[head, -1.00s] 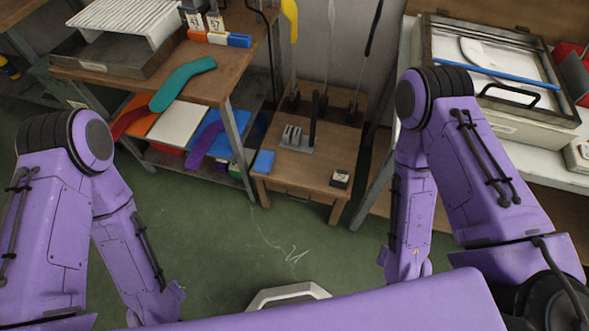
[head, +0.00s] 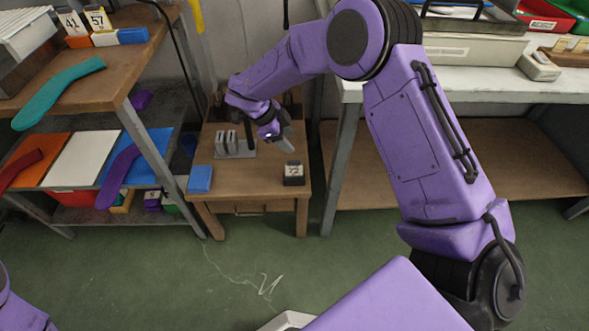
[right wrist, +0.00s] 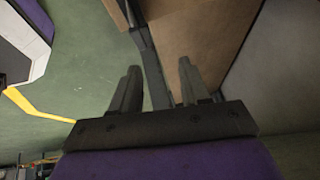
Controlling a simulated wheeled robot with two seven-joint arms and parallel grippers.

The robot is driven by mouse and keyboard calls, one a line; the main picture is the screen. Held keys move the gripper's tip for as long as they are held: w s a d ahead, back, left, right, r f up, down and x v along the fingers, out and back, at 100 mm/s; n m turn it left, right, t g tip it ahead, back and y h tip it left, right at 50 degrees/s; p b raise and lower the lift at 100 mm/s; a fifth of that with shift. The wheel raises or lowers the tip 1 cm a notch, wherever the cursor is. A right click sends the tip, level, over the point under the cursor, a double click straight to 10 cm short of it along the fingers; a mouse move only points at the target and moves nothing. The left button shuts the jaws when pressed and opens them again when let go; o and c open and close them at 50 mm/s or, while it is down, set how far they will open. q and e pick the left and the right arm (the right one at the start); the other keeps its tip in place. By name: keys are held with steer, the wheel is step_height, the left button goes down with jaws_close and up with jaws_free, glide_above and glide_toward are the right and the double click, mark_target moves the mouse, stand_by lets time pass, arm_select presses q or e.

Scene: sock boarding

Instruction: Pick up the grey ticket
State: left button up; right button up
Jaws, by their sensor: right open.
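A small pale numbered card stands in a dark block (head: 293,174) at the right of the low wooden table. It may be the grey ticket, but its colour is too small to tell. My right gripper (head: 283,139) is above the table, behind the dark block and apart from it. In the right wrist view my right gripper (right wrist: 159,68) has its two fingers apart with nothing between them; no ticket shows there. My left gripper is out of view.
A shelf with colored sock shapes is at left. A pale bench (head: 480,85) is at right.

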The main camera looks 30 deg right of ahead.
mark_target(292, 162)
steer(key=shift+n+g+y, duration=0.4)
steer(key=shift+n+y, duration=0.1)
steer(key=shift+y, duration=0.2)
steer(key=f+b, duration=0.1)
steer(key=f, duration=0.2)
steer(key=s+f+b, duration=0.1)
steer(key=f, duration=0.2)
steer(key=s+d+f+b, duration=0.1)
steer(key=f, duration=0.2)
steer(key=shift+s+f, duration=0.2)
steer(key=shift+f, duration=0.2)
steer(key=c, duration=0.8)
